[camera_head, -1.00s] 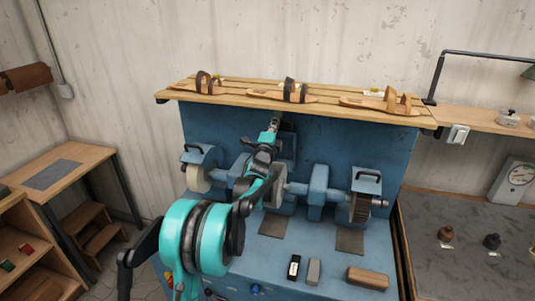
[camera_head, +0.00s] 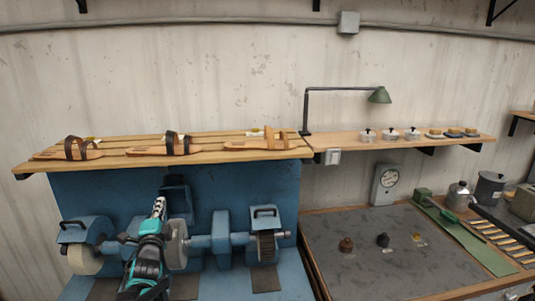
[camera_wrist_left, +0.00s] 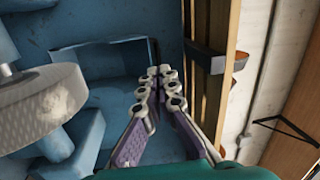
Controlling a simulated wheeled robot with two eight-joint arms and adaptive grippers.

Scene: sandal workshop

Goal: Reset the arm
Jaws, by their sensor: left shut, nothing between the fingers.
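My left gripper (camera_head: 159,206) is shut and empty. In the head view it points up in front of the blue grinding machine (camera_head: 275,191), below the slatted wooden shelf (camera_head: 215,151). In the left wrist view the two fingers (camera_wrist_left: 158,75) meet at their tips, beside the blue panel and the shelf edge. The teal left arm comes in from the bottom of the head view. My right gripper is not in view.
Three sandals lie on the shelf: left (camera_head: 68,153), middle (camera_head: 165,148) and right (camera_head: 262,142). A grinding wheel (camera_head: 85,260) and a brush wheel (camera_head: 267,247) flank the arm. A green lamp (camera_head: 379,95) stands right. The grey bench (camera_head: 390,270) has bare room.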

